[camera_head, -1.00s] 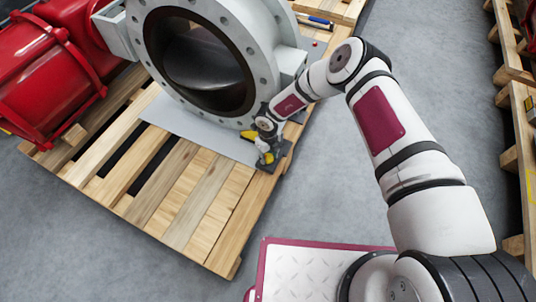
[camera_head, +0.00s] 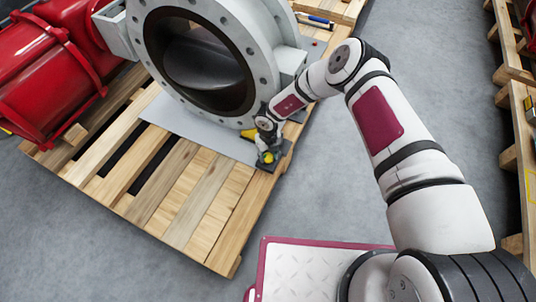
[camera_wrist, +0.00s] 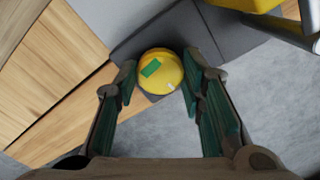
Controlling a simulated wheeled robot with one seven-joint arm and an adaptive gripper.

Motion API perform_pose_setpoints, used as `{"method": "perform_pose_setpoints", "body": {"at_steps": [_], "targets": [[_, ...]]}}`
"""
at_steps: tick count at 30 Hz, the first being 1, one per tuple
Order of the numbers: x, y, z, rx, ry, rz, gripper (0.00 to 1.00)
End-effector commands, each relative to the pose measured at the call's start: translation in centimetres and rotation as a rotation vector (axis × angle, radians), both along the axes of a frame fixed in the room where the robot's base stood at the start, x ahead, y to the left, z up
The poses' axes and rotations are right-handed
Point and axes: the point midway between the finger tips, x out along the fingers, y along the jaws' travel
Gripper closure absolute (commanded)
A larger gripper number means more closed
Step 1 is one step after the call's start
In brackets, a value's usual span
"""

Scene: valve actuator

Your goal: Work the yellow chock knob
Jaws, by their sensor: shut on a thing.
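The yellow chock knob (camera_wrist: 160,72) is round, with a green patch on its top, and sits between my fingers in the wrist view. My gripper (camera_wrist: 159,80) is shut on it, one finger on each side. In the head view my gripper (camera_head: 267,147) is at the right edge of the pallet, in front of the big valve. The knob (camera_head: 268,157) shows there as a small yellow spot, partly hidden by my gripper. A dark grey block (camera_wrist: 215,35) lies under and beside the knob.
The grey flanged valve (camera_head: 262,45) stands on a wooden pallet (camera_head: 190,205) close to my gripper, with a red actuator (camera_head: 45,75) at left. Another yellow part (camera_wrist: 250,4) shows at the wrist view's top right. Grey floor (camera_head: 320,180) lies open right of the pallet.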

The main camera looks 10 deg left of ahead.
Motion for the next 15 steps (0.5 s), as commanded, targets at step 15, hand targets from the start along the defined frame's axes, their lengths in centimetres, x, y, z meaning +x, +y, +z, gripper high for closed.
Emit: {"method": "perform_pose_setpoints", "body": {"at_steps": [15], "targets": [[0.03,-0.01,0.62,0.0,0.0,0.001,0.43]]}}
